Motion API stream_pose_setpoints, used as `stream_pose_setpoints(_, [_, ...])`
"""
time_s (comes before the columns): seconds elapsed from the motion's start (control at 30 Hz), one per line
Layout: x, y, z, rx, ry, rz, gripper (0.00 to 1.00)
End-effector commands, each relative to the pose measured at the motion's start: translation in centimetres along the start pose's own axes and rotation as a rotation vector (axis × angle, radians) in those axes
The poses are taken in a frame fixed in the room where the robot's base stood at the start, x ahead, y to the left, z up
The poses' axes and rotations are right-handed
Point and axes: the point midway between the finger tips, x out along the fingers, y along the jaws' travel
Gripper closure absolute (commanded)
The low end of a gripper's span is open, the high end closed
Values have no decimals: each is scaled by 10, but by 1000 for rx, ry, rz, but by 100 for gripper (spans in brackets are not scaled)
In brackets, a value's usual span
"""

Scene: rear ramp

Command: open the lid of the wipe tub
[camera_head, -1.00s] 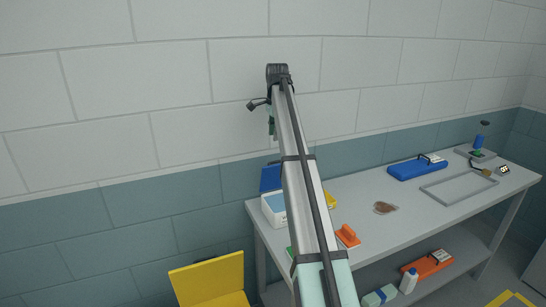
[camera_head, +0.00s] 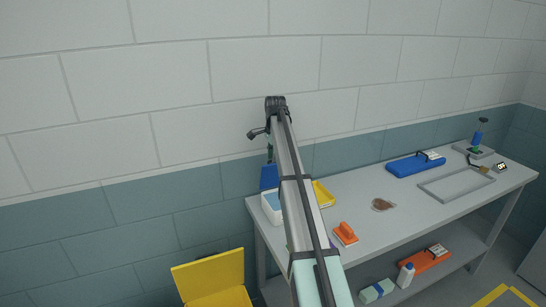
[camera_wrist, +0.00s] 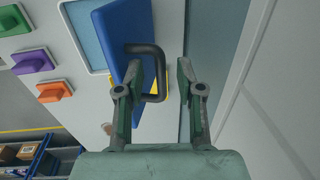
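The wipe tub (camera_head: 269,214) is a white box at the left end of the table. Its blue lid (camera_head: 268,177) stands raised at the back, and light blue contents show inside. In the wrist view the lid (camera_wrist: 128,40) is seen nearly edge-on, with a dark loop handle (camera_wrist: 160,68) on its right face. My gripper (camera_wrist: 163,85) is open, with part of the handle between its fingers; I cannot tell if they touch it. In the head view my gripper (camera_head: 270,152) is just above the lid, partly hidden by my arm.
The table (camera_head: 420,215) carries an orange scrubber (camera_head: 345,233), a yellow tray (camera_head: 322,194), a brown stain (camera_head: 383,205) and a blue case (camera_head: 415,165). A yellow bin (camera_head: 210,275) with a raised lid stands left of the table. The wall is close behind.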

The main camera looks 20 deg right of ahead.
Motion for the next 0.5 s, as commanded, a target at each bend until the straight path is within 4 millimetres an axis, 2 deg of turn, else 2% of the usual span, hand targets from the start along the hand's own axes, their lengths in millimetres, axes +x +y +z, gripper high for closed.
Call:
stream_pose_setpoints(0.07, [0, 0, 0, 0, 0, 0, 63])
stream_pose_setpoints(0.1, [0, 0, 0, 0, 0, 0, 77])
stream_pose_setpoints(0.17, [0, 0, 0, 0, 0, 0, 98])
stream_pose_setpoints(0.37, [0, 0, 0, 0, 0, 1, 100])
stream_pose_setpoints(0.5, [2, -11, 0, 0, 0, 0, 100])
